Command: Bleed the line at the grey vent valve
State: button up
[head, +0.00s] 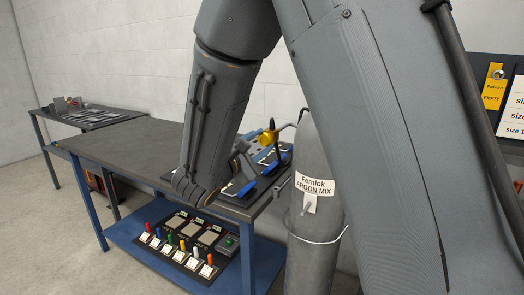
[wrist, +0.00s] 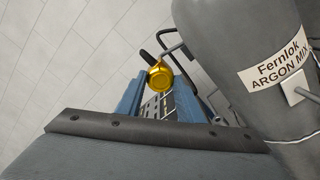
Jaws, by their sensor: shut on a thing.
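My gripper (wrist: 160,92) points away from the wrist camera, with its two blue-grey fingers either side of a yellow, brass-like fitting (wrist: 160,75). The fingers are shut on this yellow fitting, which also shows in the head view (head: 268,136) above the right end of the bench. A dark lever or pipe shows just behind it. A grey gas cylinder (head: 313,235) labelled "Fernlok ARGON MIX" stands right of the gripper, close to it; it also shows in the wrist view (wrist: 235,60). I cannot pick out the grey vent valve for sure.
A dark-topped blue bench (head: 125,146) holds blue-handled items at its right end. Its lower shelf carries a board (head: 185,245) of coloured pegs and cards. A second table (head: 85,115) stands at the back left. A dark panel with a yellow "EMPTY" tag (head: 493,88) is at the right.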

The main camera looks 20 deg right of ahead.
jog(key=m+b, duration=0.4)
jog(key=b, duration=0.2)
jog(key=shift+f, duration=0.2)
jog(key=shift+r+m+b, duration=0.15)
jog(key=shift+m+b, duration=0.65)
jog(key=shift+b, duration=0.15)
jog(key=shift+m+b, duration=0.5)
jog(key=shift+b, duration=0.65)
jog(key=m+b, duration=0.3)
jog(key=b, duration=0.3)
jog(key=o, duration=1)
jog(key=shift+o, duration=0.2)
